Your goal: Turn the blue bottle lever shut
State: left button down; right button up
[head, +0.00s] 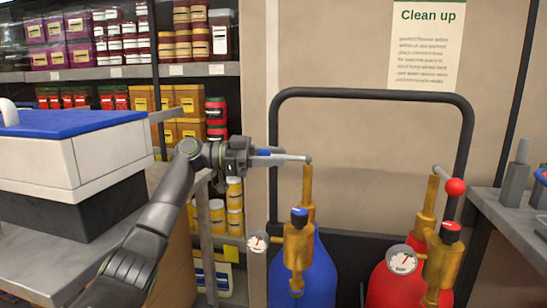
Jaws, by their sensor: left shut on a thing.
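The blue bottle (312,272) stands low in the middle of the head view, with a brass valve (307,190) on top. Its lever (292,159) is a grey rod reaching left from the valve top, roughly level. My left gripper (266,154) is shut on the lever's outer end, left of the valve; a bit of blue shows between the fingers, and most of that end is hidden. My right gripper is not in view.
A red bottle (383,287) with a red-knobbed lever (455,187) stands to the right. Gauges (257,242) and brass fittings sit in front of the valves. A black cart handle (372,93) arches behind. A grey bench (510,220) is at right; stocked shelves (120,73) are at left.

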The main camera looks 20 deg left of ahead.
pick_arm(q)
jog(key=c, duration=1.1)
grip_release()
jog(key=shift+w, duration=0.15)
jog(key=shift+o, duration=0.2)
jog(key=shift+r, duration=0.35)
notch_tip(320, 180, up, 8)
jog(key=shift+r+p, duration=0.2)
jog(key=shift+p, duration=0.25)
jog(key=shift+r, duration=0.45)
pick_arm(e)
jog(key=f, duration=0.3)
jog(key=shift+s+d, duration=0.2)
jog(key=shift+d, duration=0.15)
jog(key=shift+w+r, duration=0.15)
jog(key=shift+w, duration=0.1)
